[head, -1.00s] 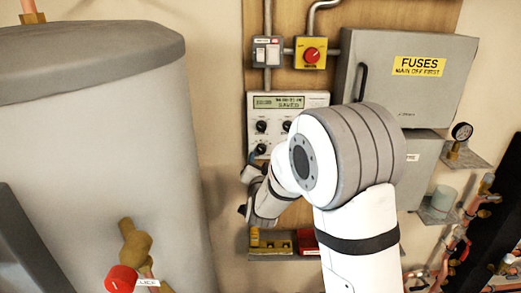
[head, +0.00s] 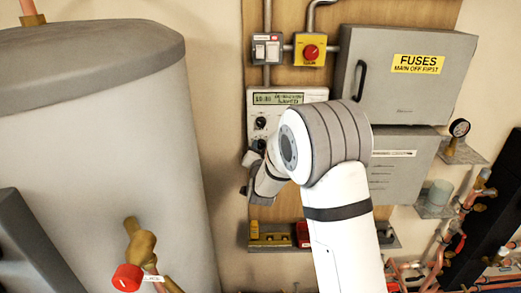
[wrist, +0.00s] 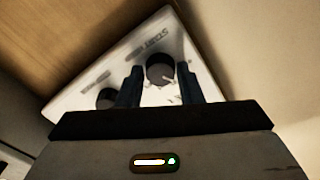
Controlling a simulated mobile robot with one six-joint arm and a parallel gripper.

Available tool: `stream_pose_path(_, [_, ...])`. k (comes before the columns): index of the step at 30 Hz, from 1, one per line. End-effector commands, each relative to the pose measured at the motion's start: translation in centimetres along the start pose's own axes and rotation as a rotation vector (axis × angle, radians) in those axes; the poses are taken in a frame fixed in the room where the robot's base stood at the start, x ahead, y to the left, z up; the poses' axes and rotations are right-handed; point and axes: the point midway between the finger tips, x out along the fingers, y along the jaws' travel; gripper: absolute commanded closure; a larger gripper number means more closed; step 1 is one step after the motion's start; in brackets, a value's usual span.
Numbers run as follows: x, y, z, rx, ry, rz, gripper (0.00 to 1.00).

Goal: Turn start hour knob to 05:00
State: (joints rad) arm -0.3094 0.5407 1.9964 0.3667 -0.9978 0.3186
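The white control panel (head: 257,105) hangs on the wooden board, with a lit display (head: 278,99) whose small text I cannot read surely. A black knob (head: 261,123) shows on its left side, above another dark knob (head: 259,145). My gripper (head: 251,160) is at the panel's lower left; my arm hides the panel's right part. In the wrist view my gripper (wrist: 160,76) is open, its two fingers on either side of a dark round knob (wrist: 160,68), with gaps visible. Blurred lettering above this knob seems to begin "START". A second knob (wrist: 107,97) lies left of the fingers.
A grey fuse box (head: 405,75) is right of the panel. A yellow box with a red knob (head: 311,51) and a switch (head: 267,50) are above. A shelf (head: 275,246) with yellow and red items is below. A large grey tank (head: 100,150) stands left.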

Motion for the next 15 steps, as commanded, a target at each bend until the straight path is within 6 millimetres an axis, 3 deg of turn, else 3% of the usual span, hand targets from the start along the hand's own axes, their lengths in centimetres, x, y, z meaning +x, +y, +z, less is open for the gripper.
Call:
stream_pose_path(9, [-0.02, -0.03, 0.01, 0.0, 0.0, 0.0, 0.93])
stream_pose_path(15, [-0.03, 0.03, 0.17, -0.017, 0.0, -0.001, 0.93])
